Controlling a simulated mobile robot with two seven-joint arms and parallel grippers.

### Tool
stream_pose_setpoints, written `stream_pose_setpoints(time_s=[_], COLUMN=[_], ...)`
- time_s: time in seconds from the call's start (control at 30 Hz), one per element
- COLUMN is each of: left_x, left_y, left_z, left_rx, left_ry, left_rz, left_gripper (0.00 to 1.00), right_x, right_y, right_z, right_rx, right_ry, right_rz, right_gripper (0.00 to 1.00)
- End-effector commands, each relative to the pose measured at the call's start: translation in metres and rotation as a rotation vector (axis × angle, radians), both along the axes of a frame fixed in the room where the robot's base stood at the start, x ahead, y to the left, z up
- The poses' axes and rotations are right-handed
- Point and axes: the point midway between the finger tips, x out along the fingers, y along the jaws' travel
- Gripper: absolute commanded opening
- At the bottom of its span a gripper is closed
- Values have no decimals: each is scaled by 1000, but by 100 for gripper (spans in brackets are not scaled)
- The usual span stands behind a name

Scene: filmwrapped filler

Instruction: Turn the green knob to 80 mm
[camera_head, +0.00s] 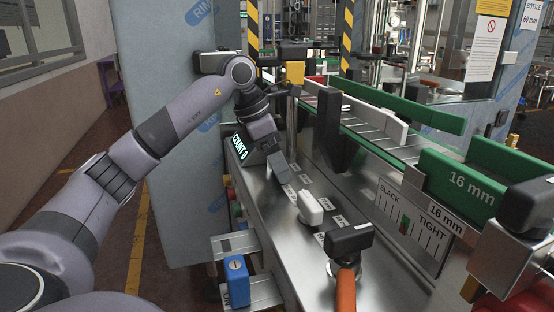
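My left arm reaches in from the left, and its gripper (279,164) points down over the steel deck (272,208) of the machine. Its fingers overlap from this side, so I cannot tell whether they are open or shut. I cannot make out a clear green knob; the gripper hides part of the deck. A white knob (311,207) stands on the deck to the right of and nearer than the gripper, apart from it. Small white labels lie along the deck, too small to read. My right gripper is not in view.
A black-topped orange handle (346,288) stands in front. A black upright (328,131) stands close right of the gripper. A COUNT 0 display (239,147) and blue padlock-like box (237,280) are left.

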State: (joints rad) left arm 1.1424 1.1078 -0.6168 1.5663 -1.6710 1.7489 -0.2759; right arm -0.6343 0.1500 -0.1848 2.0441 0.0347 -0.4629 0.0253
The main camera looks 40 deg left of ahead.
Motion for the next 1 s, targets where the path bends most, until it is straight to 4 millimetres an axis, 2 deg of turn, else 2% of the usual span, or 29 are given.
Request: stream_pose_setpoints(time_s=[0.03,0.13,0.27,0.53,0.87,0.9,0.97,1.0], left_x=[0,0,0,-1,0,0,0,0], left_y=[0,0,0,0,-1,-1,-1,-1], left_z=[0,0,1,2,0,0,0,0], left_rx=[0,0,0,1,-2,-2,-2,-2], left_ry=[0,0,1,2,0,0,0,0], left_rz=[0,0,4,124,148,148,147,147], left_gripper=[70,37,36,37,37,70,90,93], right_x=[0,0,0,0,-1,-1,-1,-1], right_y=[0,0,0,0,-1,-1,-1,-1], right_z=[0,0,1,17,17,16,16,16], right_rx=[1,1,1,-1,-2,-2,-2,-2], right_ry=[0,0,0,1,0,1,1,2], right_rz=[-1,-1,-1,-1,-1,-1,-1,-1], right_gripper=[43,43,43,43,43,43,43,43])
